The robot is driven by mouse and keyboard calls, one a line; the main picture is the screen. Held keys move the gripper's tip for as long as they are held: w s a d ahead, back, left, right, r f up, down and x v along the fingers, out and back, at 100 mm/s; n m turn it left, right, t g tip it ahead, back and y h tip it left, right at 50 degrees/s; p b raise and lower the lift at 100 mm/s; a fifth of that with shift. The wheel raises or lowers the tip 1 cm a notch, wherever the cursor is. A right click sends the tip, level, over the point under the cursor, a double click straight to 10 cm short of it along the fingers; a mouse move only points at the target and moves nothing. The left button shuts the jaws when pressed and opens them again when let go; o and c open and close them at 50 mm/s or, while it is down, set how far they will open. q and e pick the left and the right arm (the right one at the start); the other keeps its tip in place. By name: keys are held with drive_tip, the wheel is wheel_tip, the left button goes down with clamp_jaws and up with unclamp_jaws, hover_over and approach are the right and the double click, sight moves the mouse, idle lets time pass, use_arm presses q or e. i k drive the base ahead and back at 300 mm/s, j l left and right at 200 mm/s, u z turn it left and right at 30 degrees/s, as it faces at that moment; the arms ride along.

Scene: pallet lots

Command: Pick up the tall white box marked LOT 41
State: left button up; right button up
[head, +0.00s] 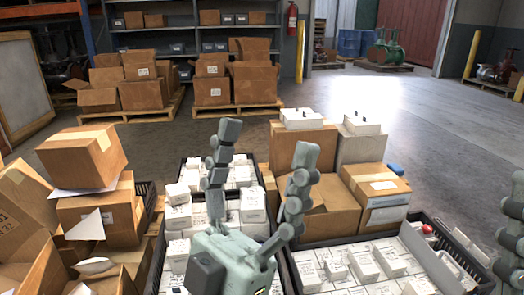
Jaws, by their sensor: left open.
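Many small white boxes with dark print stand in black crates; the print is too small to read, so I cannot tell which is LOT 41. One taller white box (253,205) stands in the middle crate, seen between the fingers of my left gripper (268,142). That gripper is open, its two fingers spread over the crate, and it hides part of the boxes behind it. Other raised white boxes (363,263) stand in the right crate (467,262). Part of my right gripper (508,232) shows at the right edge, cut off by the frame.
Brown cartons (317,203) stand close right of the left gripper, some with white items on top. More stacked cartons (83,156) stand at left. Pallets with cartons (238,83) and shelving are behind. Open grey floor (440,125) lies at the right.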

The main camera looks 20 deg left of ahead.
sight(179, 250)
drive_tip(key=k+l, duration=0.2)
drive_tip(key=k, duration=0.2)
drive_tip(key=k+l, duration=0.25)
drive_tip(key=k, duration=0.15)
drive_tip(key=u, duration=0.05)
